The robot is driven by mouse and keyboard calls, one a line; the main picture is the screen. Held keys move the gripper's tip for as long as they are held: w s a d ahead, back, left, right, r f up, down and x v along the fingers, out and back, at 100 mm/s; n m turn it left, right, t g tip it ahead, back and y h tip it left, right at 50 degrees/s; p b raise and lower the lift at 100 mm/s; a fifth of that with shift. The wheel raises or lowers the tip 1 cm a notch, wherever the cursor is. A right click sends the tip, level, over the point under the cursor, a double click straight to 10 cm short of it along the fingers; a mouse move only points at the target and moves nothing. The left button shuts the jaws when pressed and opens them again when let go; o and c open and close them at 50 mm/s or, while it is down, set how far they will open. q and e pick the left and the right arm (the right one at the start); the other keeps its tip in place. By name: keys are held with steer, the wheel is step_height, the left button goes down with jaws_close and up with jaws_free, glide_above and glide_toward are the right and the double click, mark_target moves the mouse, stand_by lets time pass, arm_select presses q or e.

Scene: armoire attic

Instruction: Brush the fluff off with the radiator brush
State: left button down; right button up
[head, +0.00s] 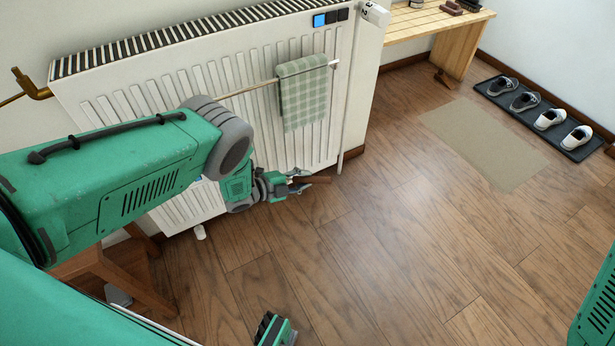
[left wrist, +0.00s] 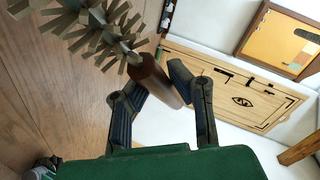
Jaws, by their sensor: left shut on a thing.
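The radiator brush (left wrist: 105,35) has grey-brown bristles around its shaft and a brown handle (left wrist: 155,82). My left gripper (left wrist: 152,88) is shut on the handle, and the bristled end points to the upper left in the left wrist view. In the head view my left gripper (head: 299,182) is low in front of the white radiator (head: 215,70), near its lower right part, with the brown handle (head: 319,180) beyond its fingers. The bristles cannot be made out there. No fluff can be made out; my arm hides part of the radiator.
A green checked towel (head: 303,95) hangs on a rail across the radiator. A wooden bench (head: 440,22), a beige mat (head: 485,143) and a tray (head: 507,104) with shoes lie to the right. The wooden floor (head: 400,240) in front is clear.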

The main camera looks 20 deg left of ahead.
arm_select(q)
steer(key=shift+s+a, duration=0.25)
steer(key=shift+s+a, duration=0.3)
steer(key=shift+a, duration=0.1)
steer(key=shift+s+a+p, duration=0.2)
steer(key=shift+s+p, duration=0.25)
steer(key=shift+s, duration=0.05)
steer(key=s+d+p, duration=0.3)
steer(key=s+d, duration=0.3)
steer(key=d, duration=0.1)
steer(key=shift+p, duration=0.3)
steer(key=shift+w, duration=0.1)
